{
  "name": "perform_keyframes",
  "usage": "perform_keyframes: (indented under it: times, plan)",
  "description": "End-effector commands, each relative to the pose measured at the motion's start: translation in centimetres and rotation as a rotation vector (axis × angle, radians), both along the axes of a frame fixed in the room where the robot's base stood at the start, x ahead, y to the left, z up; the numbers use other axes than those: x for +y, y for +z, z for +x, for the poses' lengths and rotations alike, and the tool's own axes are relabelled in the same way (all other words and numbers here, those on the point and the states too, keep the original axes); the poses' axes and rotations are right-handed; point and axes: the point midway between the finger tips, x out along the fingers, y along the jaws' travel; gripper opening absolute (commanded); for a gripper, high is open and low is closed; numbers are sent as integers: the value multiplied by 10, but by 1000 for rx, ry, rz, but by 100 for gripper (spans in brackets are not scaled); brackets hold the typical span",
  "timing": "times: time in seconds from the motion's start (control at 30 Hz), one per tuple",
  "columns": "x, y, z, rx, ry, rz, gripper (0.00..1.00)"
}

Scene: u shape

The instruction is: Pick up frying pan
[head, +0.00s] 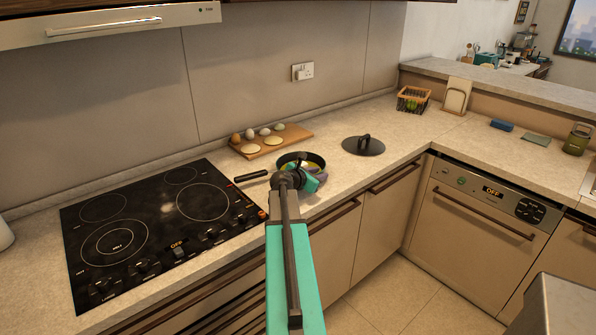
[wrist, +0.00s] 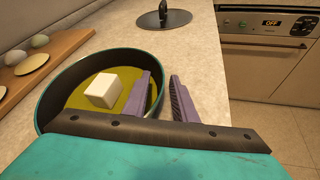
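The frying pan (head: 288,158) sits on the counter right of the hob, its black handle (head: 252,176) pointing left toward the hob. In the wrist view the pan (wrist: 58,91) has a teal rim, with yellow liquid and a white cube (wrist: 103,89) inside. My gripper (head: 312,178) is at the pan's right side and partly hides it in the head view. In the wrist view my gripper (wrist: 164,98) is open, its purple-grey fingers around the pan's right wall. The left finger is inside the pan and the right finger outside, with a gap showing between them.
A black lid (head: 363,147) lies right of the pan. A wooden board (head: 285,141) with eggs and pale round pieces is behind it. The black hob (head: 160,225) is at left. A wire basket (head: 413,100) stands at the back corner. Counter between pan and lid is clear.

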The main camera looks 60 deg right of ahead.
Motion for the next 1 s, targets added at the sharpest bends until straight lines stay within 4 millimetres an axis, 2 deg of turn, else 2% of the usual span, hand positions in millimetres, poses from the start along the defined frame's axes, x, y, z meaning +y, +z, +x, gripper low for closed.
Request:
perform_keyframes:
  times: [0.37, 0.5, 1.0]
  plan:
    - [0, 0, -1, 0, -1, 0, 23]
    - [0, 0, -1, 1, -2, 1, 0]
    - [1, -3, -1, 1, -3, 5, 0]
